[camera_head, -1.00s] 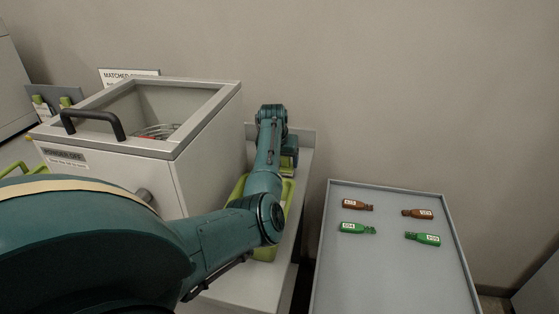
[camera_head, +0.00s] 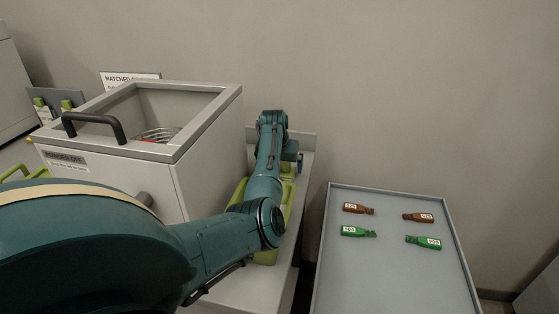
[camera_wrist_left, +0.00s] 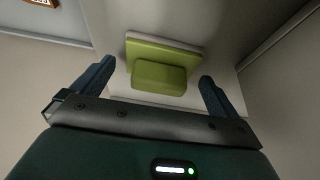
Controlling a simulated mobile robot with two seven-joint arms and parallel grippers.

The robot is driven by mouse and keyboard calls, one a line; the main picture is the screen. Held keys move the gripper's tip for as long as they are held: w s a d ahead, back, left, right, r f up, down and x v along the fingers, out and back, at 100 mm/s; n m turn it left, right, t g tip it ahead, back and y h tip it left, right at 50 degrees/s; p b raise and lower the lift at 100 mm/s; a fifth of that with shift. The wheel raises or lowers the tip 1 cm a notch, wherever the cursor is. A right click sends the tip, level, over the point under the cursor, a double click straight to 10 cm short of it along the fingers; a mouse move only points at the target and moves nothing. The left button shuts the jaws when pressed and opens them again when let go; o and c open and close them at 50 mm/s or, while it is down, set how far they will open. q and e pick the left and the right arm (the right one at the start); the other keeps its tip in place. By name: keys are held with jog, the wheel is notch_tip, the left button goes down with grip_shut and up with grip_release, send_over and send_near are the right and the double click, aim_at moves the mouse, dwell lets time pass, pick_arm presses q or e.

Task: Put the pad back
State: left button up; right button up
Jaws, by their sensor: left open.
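In the left wrist view a green pad-like block (camera_wrist_left: 159,78) lies in front of a larger green slab with a pale edge (camera_wrist_left: 185,50). My left gripper (camera_wrist_left: 155,82) is open, with one dark blue finger on each side of the block. Neither finger visibly touches it. In the head view my left arm reaches over a green tray-like piece (camera_head: 266,257) on the grey side shelf, and hides much of it. My left gripper is mostly hidden there behind the arm's far end. My right gripper is not in view.
A grey open-topped box with a black handle (camera_head: 95,122) stands left of the arm, with metal wire-like items inside. A grey tray (camera_head: 393,285) on the right holds brown and green labelled tags. A wall closes the back.

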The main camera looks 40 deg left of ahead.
pick_arm(q)
jog(key=v, duration=1.2)
